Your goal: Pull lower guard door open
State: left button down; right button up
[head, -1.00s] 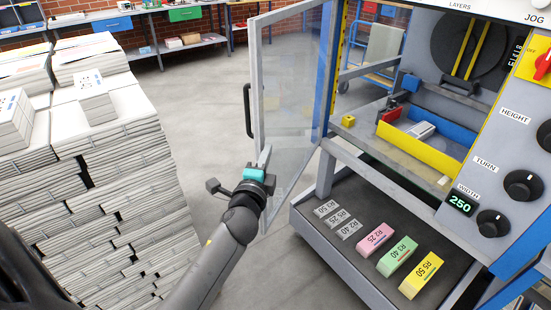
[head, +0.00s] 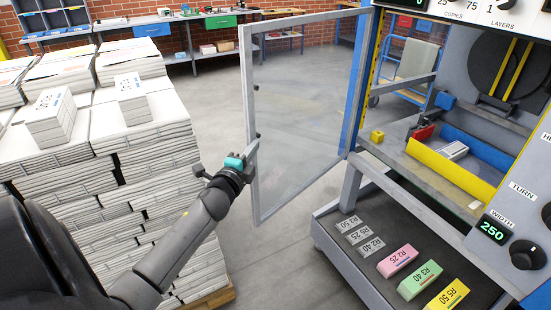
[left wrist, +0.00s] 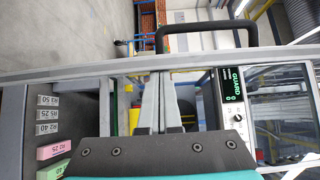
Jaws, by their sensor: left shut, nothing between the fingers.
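The lower guard door (head: 305,110) is a clear panel in a grey frame. In the head view it stands swung out from the machine, its hinge side by the blue post on the right. My left gripper (head: 252,152) is at the door's free left edge, about mid-height, with its fingers shut and empty. In the left wrist view the fingers (left wrist: 161,80) reach up to the grey door frame (left wrist: 75,72). The black door handle (left wrist: 205,27) shows beyond the frame there. I cannot tell whether the fingers touch the frame. My right gripper is not in view.
Tall newspaper stacks (head: 150,150) stand close to my left arm. The machine's lower shelf (head: 385,225) holds pink, green and yellow blocks and several grey ones. A workbench (head: 195,30) stands at the back. Open grey floor (head: 270,270) lies below the door.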

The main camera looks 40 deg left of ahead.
pick_arm(q)
jog(key=w+a+m+h+b, duration=0.1)
jog(key=a+b, duration=0.3)
jog(key=a, duration=0.8)
jog(key=shift+w+r+t+h, duration=0.2)
jog(key=shift+w+t+h, duration=0.1)
jog(key=shift+h, duration=0.4)
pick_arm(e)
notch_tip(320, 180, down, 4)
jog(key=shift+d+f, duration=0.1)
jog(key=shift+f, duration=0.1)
pick_arm(q)
jog(key=shift+a, duration=0.1)
